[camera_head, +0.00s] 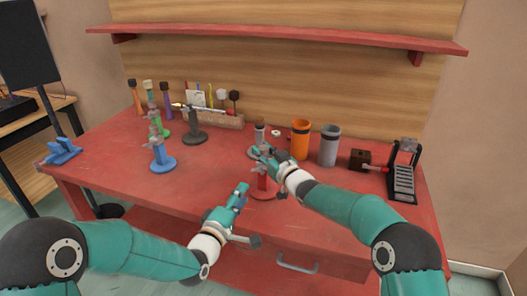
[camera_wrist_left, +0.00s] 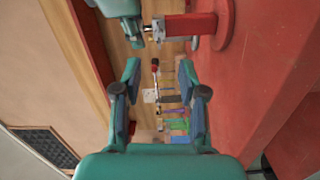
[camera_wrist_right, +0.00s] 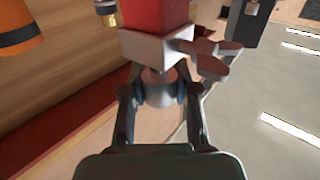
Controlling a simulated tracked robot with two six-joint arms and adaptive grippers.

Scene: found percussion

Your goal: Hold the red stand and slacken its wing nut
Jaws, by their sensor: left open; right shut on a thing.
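The red stand (camera_head: 262,182) stands upright near the table's front edge, its round base flat on the table. In the left wrist view its red post (camera_wrist_left: 192,25) lies sideways at the top. My right gripper (camera_head: 262,154) is shut on the grey top piece (camera_wrist_right: 160,90) of the red stand, above its pale collar (camera_wrist_right: 155,46). A dull reddish wing nut (camera_wrist_right: 212,60) sticks out beside the collar in the right wrist view, apart from the fingers. My left gripper (camera_head: 241,191) is open and empty, left of the red stand and apart from it; its fingers (camera_wrist_left: 162,88) show nothing between them.
A blue stand (camera_head: 162,163), a green stand (camera_head: 163,129) and a dark stand (camera_head: 195,134) are at left. The table (camera_head: 115,180) is clear at front left.

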